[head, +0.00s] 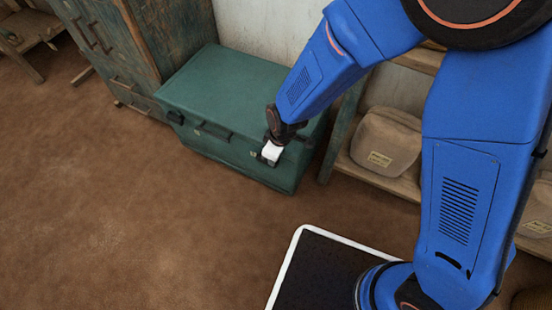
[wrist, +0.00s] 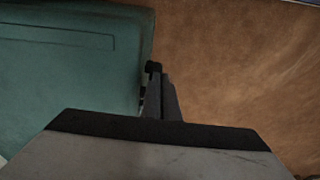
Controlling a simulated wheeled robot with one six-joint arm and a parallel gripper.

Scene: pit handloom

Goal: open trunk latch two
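The closed green trunk (head: 225,80) stands on the floor against the wall, with dark fittings along its front. In the wrist view the trunk's green surface (wrist: 70,70) fills the left side. My gripper (head: 271,155) is at the right part of the trunk's front, close to the lid seam. In the wrist view its dark fingers (wrist: 162,98) lie close together at the trunk's edge and look shut. A small dark fitting (wrist: 153,67) shows just beyond the fingertips; I cannot tell if it is a latch. My gripper hides the front there, and contact is unclear.
A worn wooden cabinet (head: 125,45) stands left of the trunk. At the right is a wooden shelf (head: 345,165) with a beige bag (head: 387,143) on it. The brown floor (head: 120,210) in front of the trunk is clear.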

